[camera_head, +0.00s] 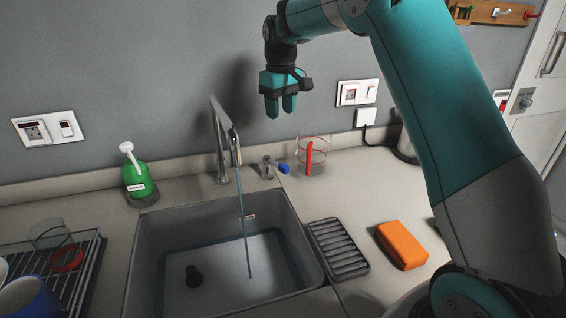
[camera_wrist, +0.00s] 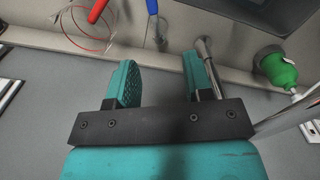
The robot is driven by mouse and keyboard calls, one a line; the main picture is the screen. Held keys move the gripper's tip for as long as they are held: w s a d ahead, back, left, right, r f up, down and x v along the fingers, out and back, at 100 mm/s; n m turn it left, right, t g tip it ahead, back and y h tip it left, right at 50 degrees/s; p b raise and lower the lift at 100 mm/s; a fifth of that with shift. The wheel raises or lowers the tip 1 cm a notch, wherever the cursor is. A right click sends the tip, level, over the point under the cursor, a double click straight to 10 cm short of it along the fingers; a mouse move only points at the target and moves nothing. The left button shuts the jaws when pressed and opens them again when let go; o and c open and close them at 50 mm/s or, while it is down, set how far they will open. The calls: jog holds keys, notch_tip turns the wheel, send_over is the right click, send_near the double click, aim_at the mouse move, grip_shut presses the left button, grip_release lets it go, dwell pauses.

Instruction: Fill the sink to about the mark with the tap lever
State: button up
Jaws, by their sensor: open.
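The grey sink (camera_head: 150,236) holds water (camera_head: 232,262), and a thin stream falls into it from the metal tap (camera_head: 222,145). A small label (camera_head: 249,217) is on the sink's back wall above the water; I cannot read it. The tap lever (camera_head: 284,168) has a blue handle and stands on the counter right of the tap; its blue handle also shows at the top of the wrist view (camera_wrist: 152,7). My gripper (camera_head: 280,110) is open and empty, points down, and is high above the lever, apart from it. The wrist view shows its two fingers (camera_wrist: 160,80) spread.
A green soap bottle (camera_head: 136,178) stands left of the tap. A clear jug (camera_head: 312,158) with a red handle stands right of the lever. A ribbed tray (camera_head: 338,249) and orange sponge (camera_head: 402,244) lie right of the sink. A dish rack (camera_head: 85,270) is at left.

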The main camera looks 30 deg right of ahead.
aim_at(283, 164)
jog(key=f+p, duration=0.1)
jog(key=f, duration=0.5)
jog(key=f+p, duration=0.1)
jog(key=f, duration=0.5)
jog(key=w+d+f+p, duration=0.1)
jog(key=f, duration=0.5)
jog(key=shift+d, duration=0.1)
grip_shut()
